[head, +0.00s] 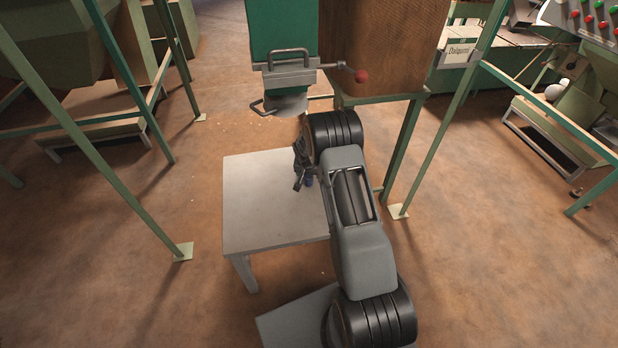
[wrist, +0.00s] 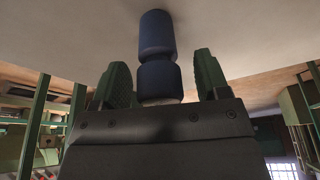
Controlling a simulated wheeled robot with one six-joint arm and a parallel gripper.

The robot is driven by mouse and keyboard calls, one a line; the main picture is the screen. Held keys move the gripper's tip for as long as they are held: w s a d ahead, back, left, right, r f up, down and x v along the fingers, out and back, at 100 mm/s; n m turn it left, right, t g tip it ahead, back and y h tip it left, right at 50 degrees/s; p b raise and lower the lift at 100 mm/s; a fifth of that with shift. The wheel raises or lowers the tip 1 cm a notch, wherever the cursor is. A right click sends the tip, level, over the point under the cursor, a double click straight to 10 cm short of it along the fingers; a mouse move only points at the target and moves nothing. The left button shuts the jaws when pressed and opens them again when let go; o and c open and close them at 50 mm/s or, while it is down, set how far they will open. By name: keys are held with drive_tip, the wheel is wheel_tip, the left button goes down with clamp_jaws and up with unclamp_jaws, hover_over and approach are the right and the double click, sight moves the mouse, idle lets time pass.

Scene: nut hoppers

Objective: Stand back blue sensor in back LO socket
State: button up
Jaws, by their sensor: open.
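A blue sensor (wrist: 156,45) with a narrow waist and a pale end shows in the wrist view, against the grey table top. My gripper (wrist: 160,82) is open, with one green finger on each side of the sensor's lower part; a gap shows on both sides. In the head view my gripper (head: 299,172) is over the right part of the small grey table (head: 258,205). A bit of the blue sensor (head: 309,182) shows beside it, mostly hidden by my arm. I cannot make out a LO socket in either view.
A green hopper chute with a metal slide gate (head: 288,76) and a red-knobbed handle (head: 361,76) hangs behind the table. A brown panelled bin (head: 385,45) on green legs stands at its right. Green frame posts (head: 95,150) stand to the left. The table's left part is bare.

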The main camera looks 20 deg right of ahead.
drive_tip(key=shift+c, duration=0.3)
drive_tip(key=c, duration=1.1)
drive_tip(key=shift+r, duration=0.1)
